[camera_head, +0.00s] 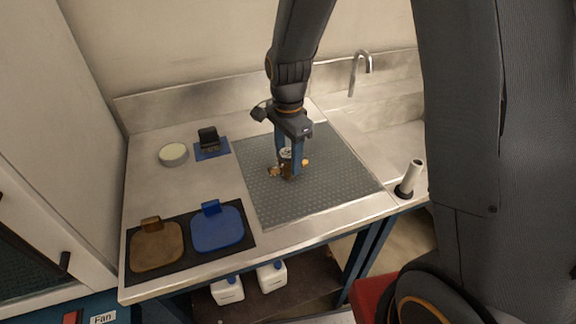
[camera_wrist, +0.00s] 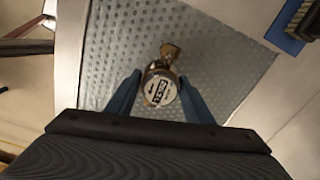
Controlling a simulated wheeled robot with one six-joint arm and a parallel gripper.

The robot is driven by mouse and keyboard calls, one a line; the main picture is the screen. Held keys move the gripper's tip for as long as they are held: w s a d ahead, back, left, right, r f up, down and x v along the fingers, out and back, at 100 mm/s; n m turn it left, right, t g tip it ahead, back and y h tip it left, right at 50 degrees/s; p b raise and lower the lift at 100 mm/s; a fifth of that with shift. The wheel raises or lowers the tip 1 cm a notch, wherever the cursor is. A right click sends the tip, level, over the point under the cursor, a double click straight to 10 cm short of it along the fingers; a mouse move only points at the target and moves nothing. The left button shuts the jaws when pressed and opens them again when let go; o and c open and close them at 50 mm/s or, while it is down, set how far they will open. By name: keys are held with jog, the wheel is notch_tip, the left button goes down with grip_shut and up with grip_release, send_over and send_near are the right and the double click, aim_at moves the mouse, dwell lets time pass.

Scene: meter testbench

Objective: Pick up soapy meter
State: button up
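The meter (camera_head: 287,154) is a small brass body with a round white dial face. It sits on the grey studded mat (camera_head: 345,195) in the head view. In the wrist view the meter (camera_wrist: 160,88) shows its dial upward, with a brass end pointing away. My gripper (camera_head: 288,160) points down over the meter, one blue finger on each side. In the wrist view the fingers of my gripper (camera_wrist: 161,92) flank the dial, with small gaps visible on both sides. The lower part of the meter is partly hidden by the fingers in the head view.
A brown tray (camera_head: 157,248) and a blue tray (camera_head: 217,232) lie on a black mat at front left. A round pale dish (camera_head: 173,154) and a black brush (camera_head: 208,137) on a blue pad stand behind. A faucet (camera_head: 360,66) and a pale-handled tool (camera_head: 411,178) are at right.

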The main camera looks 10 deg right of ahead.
jog(key=c, duration=0.9)
jog(key=shift+c, duration=0.2)
jog(key=shift+r, duration=0.15)
